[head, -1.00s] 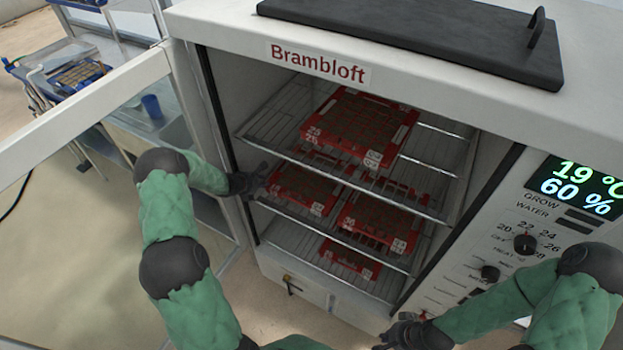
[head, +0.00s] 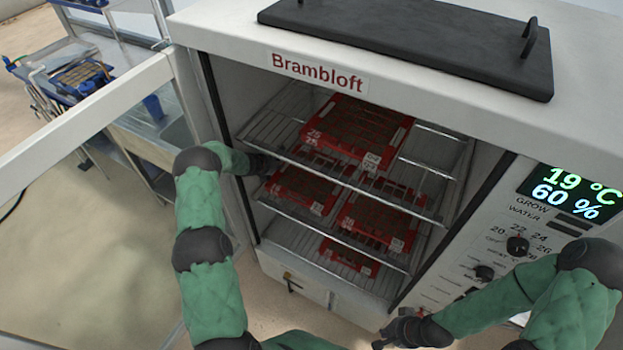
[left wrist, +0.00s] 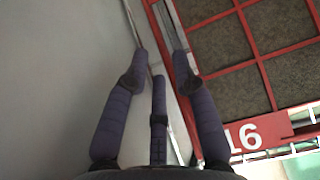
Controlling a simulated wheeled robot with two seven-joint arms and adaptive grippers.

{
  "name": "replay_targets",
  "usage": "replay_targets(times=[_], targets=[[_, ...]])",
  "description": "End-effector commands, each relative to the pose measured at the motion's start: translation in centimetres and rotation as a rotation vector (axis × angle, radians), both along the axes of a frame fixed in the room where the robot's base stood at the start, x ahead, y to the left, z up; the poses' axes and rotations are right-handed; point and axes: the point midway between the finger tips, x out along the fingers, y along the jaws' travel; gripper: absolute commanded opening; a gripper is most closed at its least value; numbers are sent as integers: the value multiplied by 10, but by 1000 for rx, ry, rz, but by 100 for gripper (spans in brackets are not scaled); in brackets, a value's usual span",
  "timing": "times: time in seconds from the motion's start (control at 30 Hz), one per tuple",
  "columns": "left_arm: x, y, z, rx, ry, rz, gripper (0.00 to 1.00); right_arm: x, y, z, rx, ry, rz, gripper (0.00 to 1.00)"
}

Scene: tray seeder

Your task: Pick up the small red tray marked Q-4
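Several red trays with dark cells sit on wire shelves in the open cabinet. The largest-looking tray (head: 312,135) is on the top shelf. Below are a left tray (head: 283,197), a right tray (head: 350,226) and a low tray (head: 350,258). Their white tags are too small for me to read Q-4 surely. My left gripper (head: 268,166) is inside the cabinet's left side, partly hidden. In the left wrist view its fingers (left wrist: 160,62) are apart and empty, beside a red tray edge marked 16 (left wrist: 258,133). My right gripper (head: 388,330) is outside, low, fingers spread, empty.
The cabinet's left wall (left wrist: 60,60) is close beside my left fingers. The glass door (head: 85,125) stands open at the left. A control panel (head: 520,240) is on the right. A dark lid (head: 410,45) lies on top.

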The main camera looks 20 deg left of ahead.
Motion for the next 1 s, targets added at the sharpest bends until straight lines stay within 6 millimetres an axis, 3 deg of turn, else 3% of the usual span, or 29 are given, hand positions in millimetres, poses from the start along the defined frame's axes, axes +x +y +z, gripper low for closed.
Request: replay_targets(times=[0.13, 0.6, 0.97, 1.0], targets=[[8, -1, -1, 0, 0, 0, 27, 0, 0, 4, 0, 0, 0, 0], [38, -4, -33, 1, 0, -1, 27, 0, 0, 6, 0, 0, 0, 0], [41, -3, -36, 1, 0, 1, 27, 0, 0, 6, 0, 0, 0, 0], [41, -3, -36, 1, 0, 1, 21, 0, 0, 6, 0, 0, 0, 0]])
